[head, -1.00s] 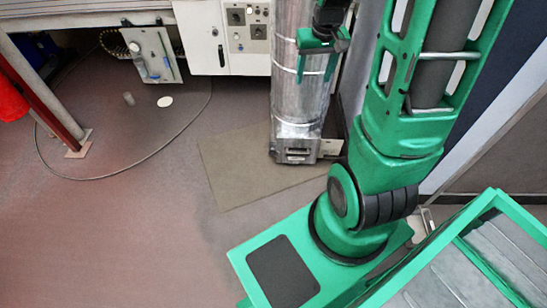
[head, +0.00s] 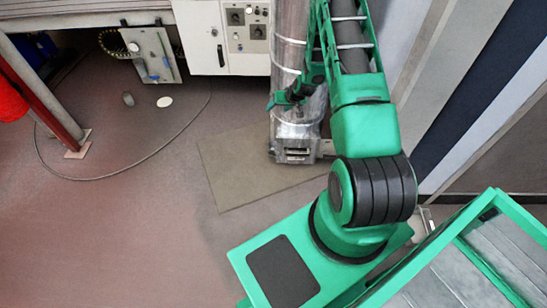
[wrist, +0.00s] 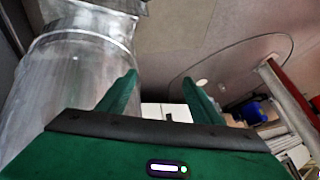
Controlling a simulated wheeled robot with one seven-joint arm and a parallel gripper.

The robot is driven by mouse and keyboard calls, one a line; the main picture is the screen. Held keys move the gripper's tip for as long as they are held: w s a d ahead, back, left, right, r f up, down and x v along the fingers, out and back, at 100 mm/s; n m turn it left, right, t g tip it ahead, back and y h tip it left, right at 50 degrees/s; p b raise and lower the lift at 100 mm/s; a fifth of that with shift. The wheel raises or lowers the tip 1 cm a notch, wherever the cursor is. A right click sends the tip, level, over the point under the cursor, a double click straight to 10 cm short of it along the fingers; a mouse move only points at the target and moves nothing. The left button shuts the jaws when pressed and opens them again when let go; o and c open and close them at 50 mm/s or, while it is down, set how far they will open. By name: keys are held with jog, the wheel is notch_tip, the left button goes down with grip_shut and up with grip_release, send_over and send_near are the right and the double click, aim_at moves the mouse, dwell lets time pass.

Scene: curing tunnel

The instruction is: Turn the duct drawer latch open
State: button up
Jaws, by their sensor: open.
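The silver duct (head: 290,45) stands upright on the floor in the head view. A metal drawer box (head: 297,153) with a dark slot or handle on its front forms its foot. I cannot make out the latch clearly; a small part (head: 325,149) sticks out at the box's right side. My gripper (head: 288,97) is in front of the duct, above the drawer box and partly hidden by my arm. In the wrist view my gripper (wrist: 160,80) is open, with nothing between its fingers. The duct (wrist: 75,75) fills the left of that view, close beside one finger.
A white control cabinet (head: 222,40) stands left of the duct, with a hanging panel (head: 152,55) beside it. A red post (head: 40,95) and a looped cable (head: 100,178) are further left. A flat mat (head: 235,170) lies by the duct's foot. The floor at left is mostly clear.

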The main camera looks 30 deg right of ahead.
notch_tip(320, 180, down, 17)
jog(key=s+a+m+t, duration=0.1)
jog(key=m+t, duration=0.1)
jog(key=m+t+h, duration=0.2)
jog(key=m, duration=0.1)
send_near(273, 155)
jog(key=x, duration=0.9)
jog(key=c, duration=1.1)
jog(key=shift+o, duration=0.2)
